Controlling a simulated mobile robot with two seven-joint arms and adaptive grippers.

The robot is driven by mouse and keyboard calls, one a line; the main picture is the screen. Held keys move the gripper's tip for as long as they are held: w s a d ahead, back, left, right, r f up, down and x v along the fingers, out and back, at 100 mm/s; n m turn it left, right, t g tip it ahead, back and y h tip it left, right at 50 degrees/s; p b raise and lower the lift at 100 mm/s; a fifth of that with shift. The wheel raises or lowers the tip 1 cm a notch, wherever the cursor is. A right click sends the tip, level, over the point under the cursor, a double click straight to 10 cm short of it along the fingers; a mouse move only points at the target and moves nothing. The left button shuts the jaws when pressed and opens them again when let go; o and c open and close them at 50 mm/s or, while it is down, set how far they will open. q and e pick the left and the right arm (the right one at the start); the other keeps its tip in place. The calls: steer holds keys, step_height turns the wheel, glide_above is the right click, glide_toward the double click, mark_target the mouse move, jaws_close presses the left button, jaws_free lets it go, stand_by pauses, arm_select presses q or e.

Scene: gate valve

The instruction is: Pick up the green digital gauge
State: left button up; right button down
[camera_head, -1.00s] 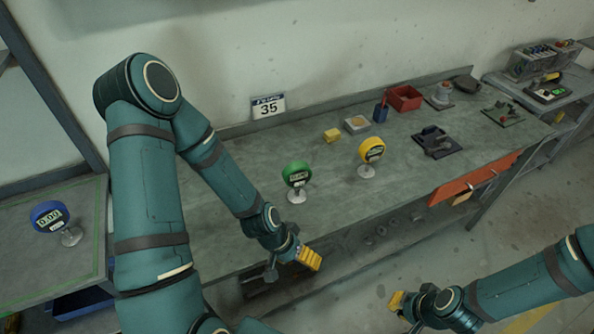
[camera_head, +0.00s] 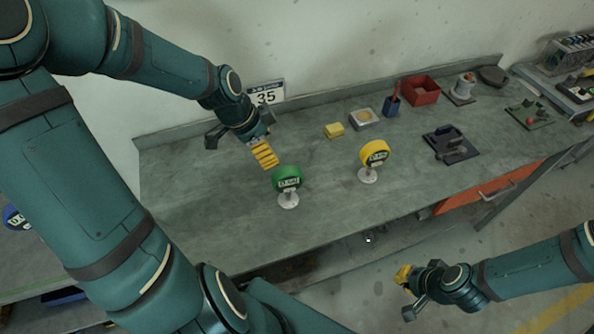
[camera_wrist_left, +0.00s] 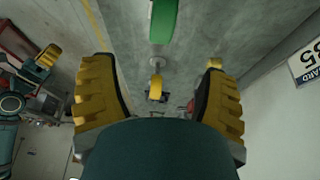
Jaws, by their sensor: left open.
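The green digital gauge (camera_head: 287,180) stands upright on a small round base on the grey bench, its display facing the front. In the left wrist view, the green gauge (camera_wrist_left: 163,20) shows at the top, beyond the two wide-apart yellow fingers (camera_wrist_left: 160,95) and partly cut off by the frame. My right gripper (camera_head: 403,275) is off the bench's front edge, low at the right; its finger opening is too small to tell.
A yellow gauge (camera_head: 374,155) stands right of the green one. The bench left of the green gauge is clear.

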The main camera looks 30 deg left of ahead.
mark_target(286, 170)
arm_select(q)
steer(key=b+x, duration=0.1)
steer(key=x, duration=0.7)
steer(key=shift+w+d+f, duration=0.1)
steer(key=shift+w+f, duration=0.2)
steer(key=b+x, duration=0.1)
steer(key=x, duration=0.4)
jaws_close()
